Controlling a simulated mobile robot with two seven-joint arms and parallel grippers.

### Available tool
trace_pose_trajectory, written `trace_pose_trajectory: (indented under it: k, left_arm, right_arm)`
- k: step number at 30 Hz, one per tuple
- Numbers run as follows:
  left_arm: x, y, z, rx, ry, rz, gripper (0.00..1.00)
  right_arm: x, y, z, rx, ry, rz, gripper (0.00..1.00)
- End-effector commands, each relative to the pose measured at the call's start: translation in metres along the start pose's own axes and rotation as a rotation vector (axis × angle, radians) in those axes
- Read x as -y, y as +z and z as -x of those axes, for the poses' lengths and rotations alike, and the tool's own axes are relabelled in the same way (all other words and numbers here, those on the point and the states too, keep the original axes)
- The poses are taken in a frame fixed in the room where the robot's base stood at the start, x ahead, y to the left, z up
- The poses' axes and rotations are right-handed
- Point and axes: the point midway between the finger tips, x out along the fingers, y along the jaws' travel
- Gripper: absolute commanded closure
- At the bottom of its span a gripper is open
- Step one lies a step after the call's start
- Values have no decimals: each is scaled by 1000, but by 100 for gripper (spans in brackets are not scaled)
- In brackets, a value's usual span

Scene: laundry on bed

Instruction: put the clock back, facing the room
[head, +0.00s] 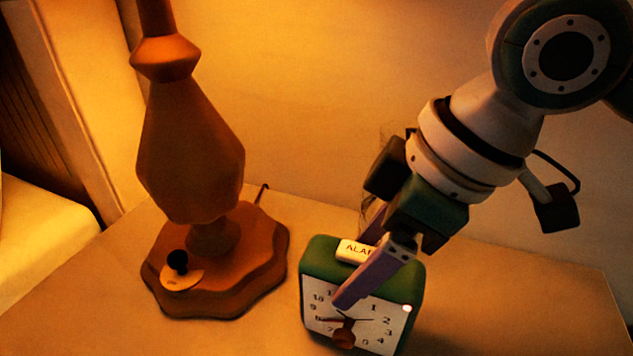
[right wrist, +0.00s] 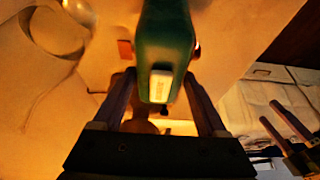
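The clock (head: 360,318) is a green box with a white dial and a pale label on top. It is upright on the bedside table right of the lamp, its dial towards the head camera; its bottom edge is at the picture's border. My right gripper (head: 362,262) reaches down over it, one finger across the dial and the other mostly hidden behind. In the right wrist view the clock (right wrist: 165,45) sits between the two fingers, which appear to touch its sides. My left gripper (right wrist: 287,128) shows at that view's right edge, fingers apart and empty.
A wooden lamp (head: 190,150) with a wide scalloped base (head: 215,275) stands close on the clock's left. The wall is behind the table (head: 530,300), which has bare room right of the clock. A white bed edge (head: 40,235) is at the far left.

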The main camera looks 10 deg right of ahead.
Motion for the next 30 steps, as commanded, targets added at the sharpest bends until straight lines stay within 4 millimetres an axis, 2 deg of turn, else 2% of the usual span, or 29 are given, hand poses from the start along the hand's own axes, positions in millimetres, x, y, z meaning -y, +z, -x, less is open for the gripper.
trace_pose_trajectory:
  k: [1, 6, 15, 20, 24, 30]
  left_arm:
    - [0, 0, 0, 0, 1, 2, 0]
    - [-1, 0, 0, 0, 3, 3, 0]
    - [-1, 0, 0, 0, 2, 2, 0]
    - [0, -4, 11, 0, 0, -1, 0]
    - [2, -7, 22, 1, -4, -5, 0]
    - [3, -10, 32, 1, -6, -8, 0]
  right_arm:
    - [0, 0, 0, 0, 0, 0, 18]
    - [0, 0, 0, 0, 0, 0, 1]
    - [0, -2, 4, -1, 1, 1, 1]
    - [-1, -2, 31, -1, 3, 1, 1]
    - [-1, -3, 65, -2, 3, 0, 1]
    - [-1, -3, 104, -1, 3, 0, 1]
